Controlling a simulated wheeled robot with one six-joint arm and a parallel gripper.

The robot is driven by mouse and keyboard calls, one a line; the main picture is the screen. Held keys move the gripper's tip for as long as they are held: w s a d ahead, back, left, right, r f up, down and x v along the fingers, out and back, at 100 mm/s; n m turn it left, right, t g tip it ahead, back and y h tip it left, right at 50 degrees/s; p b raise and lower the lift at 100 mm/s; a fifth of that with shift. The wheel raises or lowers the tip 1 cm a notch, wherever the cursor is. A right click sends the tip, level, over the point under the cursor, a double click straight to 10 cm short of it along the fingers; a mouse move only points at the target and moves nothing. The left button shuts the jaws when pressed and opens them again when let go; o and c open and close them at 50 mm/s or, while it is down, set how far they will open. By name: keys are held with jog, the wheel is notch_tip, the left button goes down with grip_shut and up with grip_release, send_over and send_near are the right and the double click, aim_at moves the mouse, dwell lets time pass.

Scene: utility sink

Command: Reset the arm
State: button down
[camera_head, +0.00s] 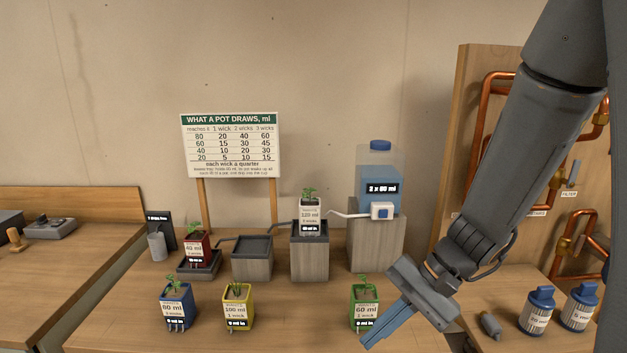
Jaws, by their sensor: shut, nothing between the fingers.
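My gripper (376,336) is at the lower right of the middle, at the end of my grey arm. Its blue fingers are shut and empty. They point down and left over the table's front part, just right of the green pot (364,306) labelled 60 ml. I cannot tell whether the fingertips touch the table or the pot.
A blue pot (178,306) and yellow pot (238,308) stand left. Behind are a red pot (195,248), a white pot (311,216) on a block, a water tank (380,182) and a sign (231,146). Blue-capped bottles (537,311) stand right, near copper pipes (478,130).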

jog(key=s+d+n+t+h, duration=0.1)
jog(key=d+n+t+h, duration=0.1)
jog(key=d+n+h, duration=0.5)
jog(key=shift+s+d+r+n+h, duration=0.15)
jog(key=shift+s+d+n+h, duration=0.15)
jog(key=shift+d+h, duration=0.1)
